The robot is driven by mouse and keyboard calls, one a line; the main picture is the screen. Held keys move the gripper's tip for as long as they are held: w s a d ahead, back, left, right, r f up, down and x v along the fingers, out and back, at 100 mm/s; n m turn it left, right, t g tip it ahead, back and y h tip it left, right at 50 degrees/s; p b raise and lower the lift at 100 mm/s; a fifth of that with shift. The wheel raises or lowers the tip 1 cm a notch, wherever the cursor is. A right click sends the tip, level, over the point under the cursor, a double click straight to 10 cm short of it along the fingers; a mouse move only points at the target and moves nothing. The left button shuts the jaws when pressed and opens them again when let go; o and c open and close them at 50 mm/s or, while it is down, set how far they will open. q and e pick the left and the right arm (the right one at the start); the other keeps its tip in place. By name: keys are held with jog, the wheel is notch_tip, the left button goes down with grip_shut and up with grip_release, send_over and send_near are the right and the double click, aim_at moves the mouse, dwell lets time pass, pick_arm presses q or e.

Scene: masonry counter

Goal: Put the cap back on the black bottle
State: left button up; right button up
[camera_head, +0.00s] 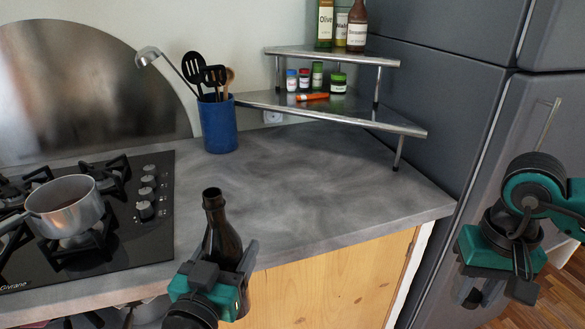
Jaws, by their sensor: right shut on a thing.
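The black bottle (222,235) is upright in front of the counter edge, with its dark neck and open mouth showing and no cap on it. My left gripper (226,264) is at its lower body, with fingers on both sides, shut on it. The bottle's lower part is mostly hidden by this gripper. My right gripper (487,290) is at the far right, in front of the grey cabinet and well apart from the bottle. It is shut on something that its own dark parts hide. I cannot make out the cap anywhere.
A pot (65,205) stands on the black stove (100,262) at left. A blue utensil holder (218,124) stands at the back. A two-tier metal shelf (395,121) holds jars and bottles. Grey cabinets (430,100) bound the right. The middle of the counter (320,185) is clear.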

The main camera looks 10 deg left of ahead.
pick_arm(q)
jog(key=s+d+r+m+g+h, duration=0.1)
jog(key=d+m+g+h, duration=0.3)
jog(key=d+m+h, duration=0.4)
jog(key=d+h, duration=0.3)
jog(key=d, duration=0.3)
jog(key=shift+h, duration=0.3)
jog(key=shift+d, duration=0.1)
pick_arm(e)
jog(key=shift+w+a+r, duration=0.2)
jog(key=shift+a+r, duration=0.05)
jog(key=shift+a, duration=0.05)
jog(key=w+a+r, duration=0.3)
jog(key=a+r, duration=0.9)
jog(key=a, duration=0.1)
pick_arm(q)
jog(key=shift+r, duration=0.1)
pick_arm(e)
jog(key=s+a+r+n, duration=0.1)
jog(key=s+a+r, duration=0.5)
jog(key=a+r, duration=0.4)
jog(key=shift+a+r+n, duration=0.4)
jog(key=shift+a, duration=0.4)
jog(key=shift+s, duration=0.1)
jog(key=shift+f, duration=2)
